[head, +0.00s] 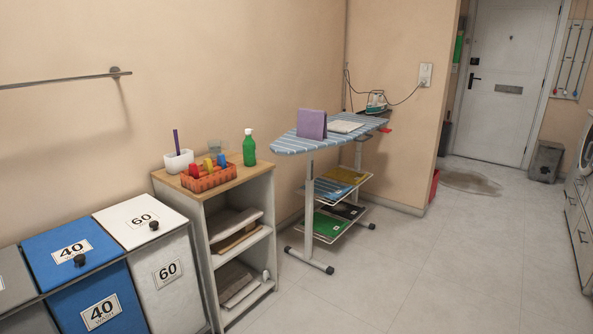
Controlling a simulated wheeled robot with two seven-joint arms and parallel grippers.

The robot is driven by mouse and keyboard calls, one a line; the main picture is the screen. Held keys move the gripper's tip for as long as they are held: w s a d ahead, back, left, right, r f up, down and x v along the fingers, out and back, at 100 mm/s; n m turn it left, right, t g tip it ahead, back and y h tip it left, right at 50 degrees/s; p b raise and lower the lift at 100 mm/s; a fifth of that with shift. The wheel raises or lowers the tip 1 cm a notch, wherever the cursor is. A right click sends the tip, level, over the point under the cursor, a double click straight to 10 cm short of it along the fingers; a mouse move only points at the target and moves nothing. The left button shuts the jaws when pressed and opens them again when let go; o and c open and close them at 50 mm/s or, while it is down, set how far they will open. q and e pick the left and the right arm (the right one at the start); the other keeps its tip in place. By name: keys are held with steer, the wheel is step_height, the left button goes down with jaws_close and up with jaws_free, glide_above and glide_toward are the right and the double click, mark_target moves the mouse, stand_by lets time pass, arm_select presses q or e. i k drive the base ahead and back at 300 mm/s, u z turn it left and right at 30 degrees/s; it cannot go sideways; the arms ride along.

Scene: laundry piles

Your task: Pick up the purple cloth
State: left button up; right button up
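The purple cloth (312,124) stands upright, looking folded, on the near part of the ironing board (287,144), which has a blue striped cover. A folded whitish cloth (345,127) lies flat just behind and to the right of it. Neither of my grippers shows in the head view, and nothing is seen touching the purple cloth.
An iron (376,101) with a cord sits at the board's far end. A shelf unit (245,178) carries an orange basket (209,179) and a green bottle (249,148). Laundry bins (168,285) stand at the left. The floor (400,275) in front is clear.

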mark_target(313, 124)
steer(key=z, duration=0.95)
steer(key=i, duration=3.45)
steer(key=u, duration=1.8)
steer(key=i, duration=0.65)
steer(key=u, duration=0.55)
